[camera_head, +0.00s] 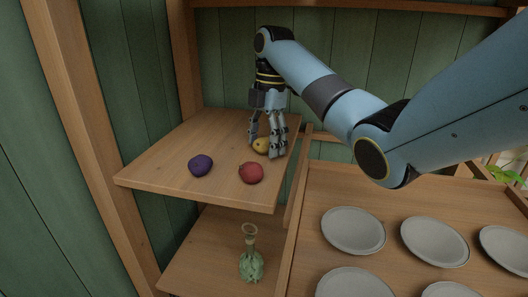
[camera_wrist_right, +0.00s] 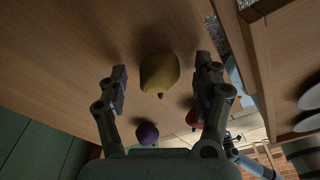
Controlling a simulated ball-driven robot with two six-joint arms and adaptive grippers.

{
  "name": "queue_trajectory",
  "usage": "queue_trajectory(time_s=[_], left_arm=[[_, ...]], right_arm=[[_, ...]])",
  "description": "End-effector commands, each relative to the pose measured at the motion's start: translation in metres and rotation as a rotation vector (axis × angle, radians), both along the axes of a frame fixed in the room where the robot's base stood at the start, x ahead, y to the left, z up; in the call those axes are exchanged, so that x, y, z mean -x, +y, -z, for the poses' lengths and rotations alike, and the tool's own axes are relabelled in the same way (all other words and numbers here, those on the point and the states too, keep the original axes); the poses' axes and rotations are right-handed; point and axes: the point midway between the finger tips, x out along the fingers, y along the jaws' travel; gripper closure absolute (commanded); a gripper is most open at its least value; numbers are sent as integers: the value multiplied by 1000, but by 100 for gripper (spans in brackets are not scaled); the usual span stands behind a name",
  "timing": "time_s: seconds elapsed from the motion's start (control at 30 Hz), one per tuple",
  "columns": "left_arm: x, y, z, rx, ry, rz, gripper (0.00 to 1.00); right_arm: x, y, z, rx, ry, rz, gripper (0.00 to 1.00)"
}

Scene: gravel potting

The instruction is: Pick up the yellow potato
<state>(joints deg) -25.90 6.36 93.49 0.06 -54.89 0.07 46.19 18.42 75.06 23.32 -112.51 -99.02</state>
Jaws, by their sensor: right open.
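The yellow potato (camera_head: 261,146) lies on the upper wooden shelf (camera_head: 160,158). My right gripper (camera_head: 268,147) points down over it, with its fingers around the potato. In the right wrist view the yellow potato (camera_wrist_right: 160,73) sits between the two open fingertips of my right gripper (camera_wrist_right: 161,76), with a gap on each side. A red potato (camera_head: 251,172) lies in front of it, and a purple potato (camera_head: 201,166) lies to the left. In the right wrist view the purple potato (camera_wrist_right: 147,133) shows low, and the red one (camera_wrist_right: 193,117) is partly hidden behind a finger. My left gripper is not in view.
A green glass vase (camera_head: 251,262) stands on the lower shelf. Several grey plates (camera_head: 353,230) lie on the wooden surface to the right. A wooden post (camera_head: 69,100) and green wall bound the left. The front left of the upper shelf is bare.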

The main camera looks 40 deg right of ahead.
Motion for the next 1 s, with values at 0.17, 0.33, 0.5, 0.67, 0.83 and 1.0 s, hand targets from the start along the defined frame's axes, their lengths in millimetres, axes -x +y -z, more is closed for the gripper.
queue_trajectory(time_s=[0.17,0.33,0.5,0.67,0.83,1.0], left_arm=[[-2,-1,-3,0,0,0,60],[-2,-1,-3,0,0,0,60],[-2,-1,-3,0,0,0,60],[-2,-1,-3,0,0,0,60],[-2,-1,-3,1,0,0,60],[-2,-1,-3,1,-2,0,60]], right_arm=[[0,0,2,0,-1,0,33],[0,0,1,0,-1,0,40],[0,0,1,0,-1,0,63],[0,0,1,0,-1,0,84],[0,0,1,0,-1,0,93],[0,0,0,0,-1,0,93]])
